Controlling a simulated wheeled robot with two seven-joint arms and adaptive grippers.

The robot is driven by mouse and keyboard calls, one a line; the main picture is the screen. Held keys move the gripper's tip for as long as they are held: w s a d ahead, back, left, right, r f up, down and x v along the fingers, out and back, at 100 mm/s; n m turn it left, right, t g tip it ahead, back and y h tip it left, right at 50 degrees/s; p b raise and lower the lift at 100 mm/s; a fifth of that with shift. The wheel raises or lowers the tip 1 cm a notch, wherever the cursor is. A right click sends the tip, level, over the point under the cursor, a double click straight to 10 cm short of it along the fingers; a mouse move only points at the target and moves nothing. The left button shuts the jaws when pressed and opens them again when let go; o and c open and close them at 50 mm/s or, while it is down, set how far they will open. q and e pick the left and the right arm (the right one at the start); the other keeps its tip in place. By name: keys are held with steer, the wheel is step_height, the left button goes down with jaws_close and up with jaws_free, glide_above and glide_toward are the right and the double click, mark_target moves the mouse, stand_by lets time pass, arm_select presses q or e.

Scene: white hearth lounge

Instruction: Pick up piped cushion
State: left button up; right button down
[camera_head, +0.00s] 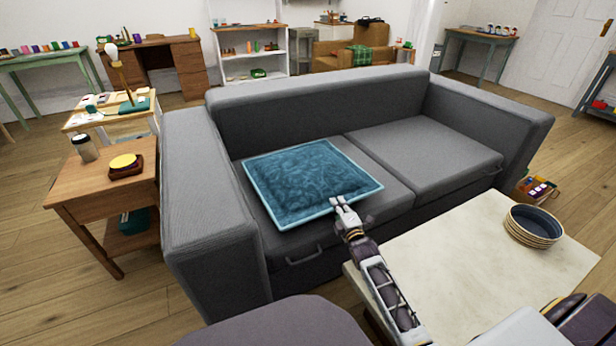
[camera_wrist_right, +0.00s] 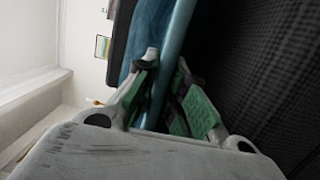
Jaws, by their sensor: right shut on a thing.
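The piped cushion (camera_head: 306,180) is a teal square with lighter blue piping, lying on the left seat of the grey sofa in the head view. My right gripper (camera_head: 340,201) is at its front right edge, shut on that edge. In the right wrist view, the green-padded fingers of my right gripper (camera_wrist_right: 172,92) close around the light blue piped edge of the cushion (camera_wrist_right: 180,35). The part of the edge between the pads is partly hidden. My left gripper is not in view.
The grey sofa (camera_head: 425,150) has arms on both sides and a backrest behind the cushion. A wooden side table (camera_head: 95,190) stands left.

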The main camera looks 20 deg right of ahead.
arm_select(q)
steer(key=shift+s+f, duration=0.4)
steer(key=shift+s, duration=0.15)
arm_select(e)
steer(key=shift+r, duration=0.2)
